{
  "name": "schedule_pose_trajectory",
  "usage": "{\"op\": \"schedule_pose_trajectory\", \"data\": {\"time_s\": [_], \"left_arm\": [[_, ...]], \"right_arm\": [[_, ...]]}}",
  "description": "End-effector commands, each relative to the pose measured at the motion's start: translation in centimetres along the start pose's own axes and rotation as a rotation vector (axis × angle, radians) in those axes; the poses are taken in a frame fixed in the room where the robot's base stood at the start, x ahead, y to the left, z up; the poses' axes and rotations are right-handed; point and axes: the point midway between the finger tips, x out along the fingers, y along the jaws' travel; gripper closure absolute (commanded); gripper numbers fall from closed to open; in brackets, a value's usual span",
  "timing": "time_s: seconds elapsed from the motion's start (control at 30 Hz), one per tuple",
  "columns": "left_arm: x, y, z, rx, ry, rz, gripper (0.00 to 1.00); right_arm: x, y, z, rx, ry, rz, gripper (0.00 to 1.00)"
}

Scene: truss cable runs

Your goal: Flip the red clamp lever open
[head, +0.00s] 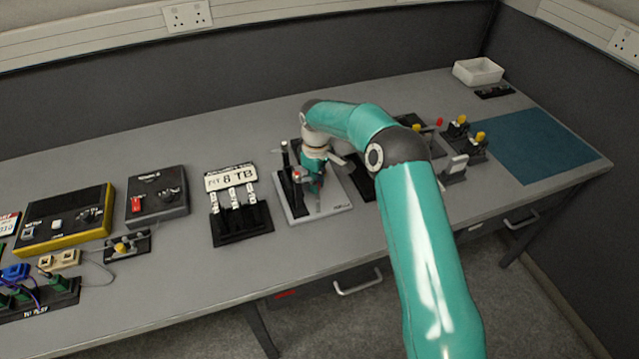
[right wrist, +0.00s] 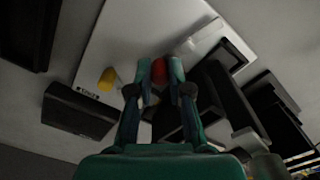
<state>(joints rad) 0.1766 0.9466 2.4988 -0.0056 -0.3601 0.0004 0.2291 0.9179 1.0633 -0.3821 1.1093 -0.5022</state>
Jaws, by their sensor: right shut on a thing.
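The clamp stands on a light grey base plate (head: 335,207) near the middle of the bench. Its red lever end (head: 297,175) shows beside my right gripper (head: 312,182) in the head view. In the right wrist view the red lever end (right wrist: 158,70) sits between the two fingertips of my right gripper (right wrist: 159,82), which is shut on it. The fingers and arm hide much of the clamp, and I cannot tell the lever's exact angle. My left gripper is not in view.
A black rack with white tags (head: 241,222) stands left of the plate. Black fixtures with yellow knobs (head: 478,137) stand to the right, near a blue mat (head: 535,150). In the right wrist view, a yellow cylinder (right wrist: 107,79) is on the plate.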

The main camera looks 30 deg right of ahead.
Motion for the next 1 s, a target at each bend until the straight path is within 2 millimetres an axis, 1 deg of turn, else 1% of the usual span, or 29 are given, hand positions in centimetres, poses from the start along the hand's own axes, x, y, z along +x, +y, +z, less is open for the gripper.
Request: {"op": "schedule_pose_trajectory", "data": {"time_s": [0.1,0.3,0.77,0.8,0.87,0.9,0.93,1.0], "left_arm": [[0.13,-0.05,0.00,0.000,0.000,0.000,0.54],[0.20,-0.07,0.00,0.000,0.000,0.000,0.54],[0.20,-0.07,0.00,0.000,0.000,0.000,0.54],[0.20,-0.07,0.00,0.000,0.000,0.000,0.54],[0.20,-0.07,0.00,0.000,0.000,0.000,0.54],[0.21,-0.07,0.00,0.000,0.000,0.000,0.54],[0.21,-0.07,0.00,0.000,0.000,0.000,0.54],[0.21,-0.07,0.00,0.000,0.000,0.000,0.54]], "right_arm": [[-0.07,-0.04,-0.20,-0.059,0.002,0.003,1.00],[-0.11,-0.16,-0.38,-0.116,0.002,0.003,1.00],[-0.15,-0.20,-0.47,-0.130,0.003,0.004,1.00],[-0.16,-0.20,-0.47,-0.130,0.003,0.004,0.75],[-0.14,-0.21,-0.47,-0.130,0.003,0.004,0.65],[-0.13,-0.23,-0.46,-0.130,0.003,0.003,0.58],[-0.12,-0.23,-0.46,-0.130,0.003,0.003,0.57],[-0.09,-0.25,-0.45,-0.129,0.002,0.002,0.57]]}}
